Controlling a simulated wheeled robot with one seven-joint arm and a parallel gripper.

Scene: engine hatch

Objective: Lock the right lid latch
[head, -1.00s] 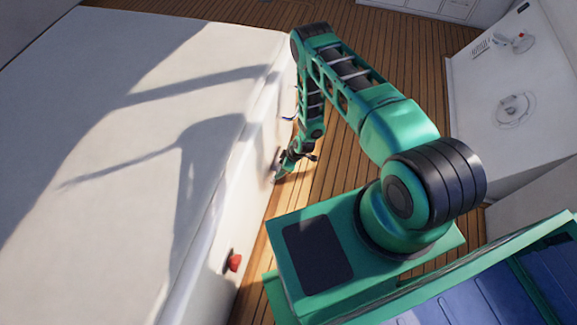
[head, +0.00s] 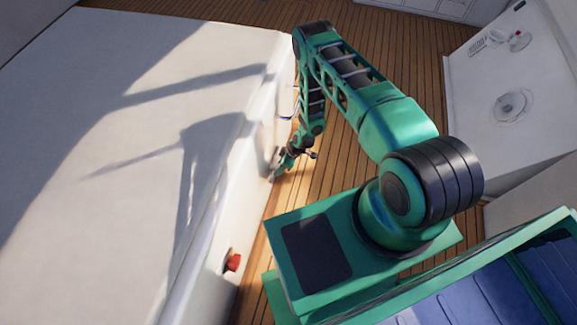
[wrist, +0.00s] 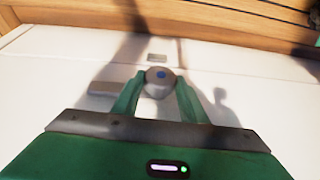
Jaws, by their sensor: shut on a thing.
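The white hatch box (head: 110,150) fills the left of the head view. My gripper (head: 276,172) is at its side wall, low beyond the red knob; the latch is too small and covered to make out there. In the wrist view, a round grey latch knob (wrist: 158,76) with a blue dot sits on the white wall. My gripper (wrist: 157,88) has its two green fingers on either side of this knob and is shut on it. A grey bar (wrist: 103,88) lies to the left of the knob, partly behind the left finger. I cannot tell whether the latch is locked.
A red knob (head: 233,262) sits on the near part of the box's side wall. A small grey plate (wrist: 157,57) is just above the latch. A strip of wooden floor (head: 325,175) runs beside the box. A white counter (head: 515,105) stands at the right.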

